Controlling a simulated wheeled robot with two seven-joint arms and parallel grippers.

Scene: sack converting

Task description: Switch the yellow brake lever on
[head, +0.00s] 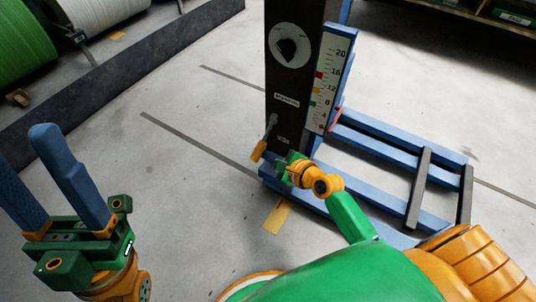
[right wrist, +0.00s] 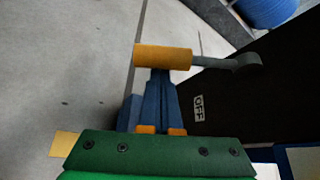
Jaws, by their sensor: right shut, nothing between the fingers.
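The brake lever has a yellow handle (head: 258,151) on a grey arm, mounted on the side of a dark upright panel (head: 289,70). In the head view the handle hangs low, near a small label. In the right wrist view the yellow handle (right wrist: 163,57) lies across the tips of my right gripper (right wrist: 160,76), and an OFF label (right wrist: 198,107) shows on the panel. My right gripper (head: 283,160) is shut and empty, close to the handle; I cannot tell whether they touch. My left gripper (head: 24,150) is open and empty, away at the left.
The panel stands on a blue frame (head: 390,150) with a numbered scale (head: 331,80) beside it. A dark kerb (head: 110,85) runs across the upper left, with green and white rolls (head: 22,45) behind it. The grey floor between is mostly clear.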

